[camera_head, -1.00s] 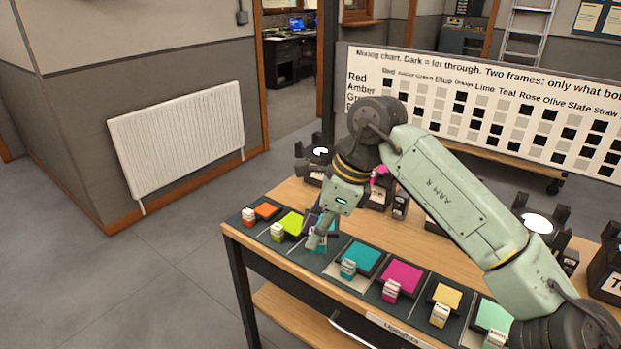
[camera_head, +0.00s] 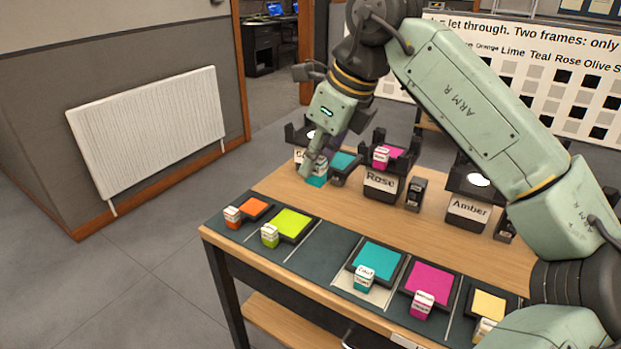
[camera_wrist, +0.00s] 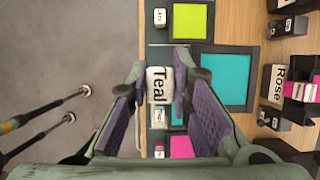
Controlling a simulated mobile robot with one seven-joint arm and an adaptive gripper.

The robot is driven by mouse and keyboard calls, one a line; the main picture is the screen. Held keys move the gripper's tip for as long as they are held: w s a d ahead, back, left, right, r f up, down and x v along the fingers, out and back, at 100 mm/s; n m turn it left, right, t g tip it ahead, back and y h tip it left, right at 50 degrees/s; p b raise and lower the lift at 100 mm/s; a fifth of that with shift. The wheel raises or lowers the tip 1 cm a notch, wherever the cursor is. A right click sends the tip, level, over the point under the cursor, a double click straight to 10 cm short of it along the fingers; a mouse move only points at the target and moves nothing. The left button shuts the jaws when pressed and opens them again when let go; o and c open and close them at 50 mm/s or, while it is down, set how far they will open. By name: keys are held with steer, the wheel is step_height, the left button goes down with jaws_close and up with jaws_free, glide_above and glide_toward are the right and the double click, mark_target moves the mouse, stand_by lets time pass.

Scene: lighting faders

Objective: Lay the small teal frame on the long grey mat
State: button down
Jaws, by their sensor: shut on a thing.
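My gripper (camera_head: 312,172) is shut on the tag block of the small teal frame (camera_head: 345,162). The block reads "Teal" in the wrist view. There the teal panel with its dark rim (camera_wrist: 225,78) sticks out to the right of my fingers. It is held raised, apart from the table. The long dark-grey mat (camera_head: 320,252) runs along the table's front edge, with a bare slot between the lime frame (camera_head: 290,223) and a larger-looking teal frame (camera_head: 380,260). In the wrist view the held frame hides part of what lies below.
An orange frame (camera_head: 254,207), a magenta frame (camera_head: 430,283) and a yellow frame (camera_head: 488,304) also lie on the mat. Dark lamp housings marked Rose (camera_head: 381,184) and Amber (camera_head: 468,212) stand farther back. Bare wood (camera_head: 345,208) lies between.

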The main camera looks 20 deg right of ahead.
steer(key=shift+w+f, duration=0.15)
steer(key=shift+f, duration=0.45)
step_height(320, 180, down, 17)
steer(key=b, duration=1.3)
steer(key=shift+a+f+b, duration=0.1)
steer(key=shift+f+b, duration=1.1)
steer(key=shift+f, duration=0.1)
steer(key=c, duration=1.4)
jaws_free()
steer(key=shift+o, duration=0.2)
steer(key=shift+r, duration=0.1)
steer(key=w+a+r+p+v, duration=0.1)
steer(key=p+v, duration=0.6)
steer(key=v, duration=1.1)
steer(key=shift+w+a+r, duration=0.2)
steer(key=shift+w+a, duration=0.05)
steer(key=shift+w, duration=0.25)
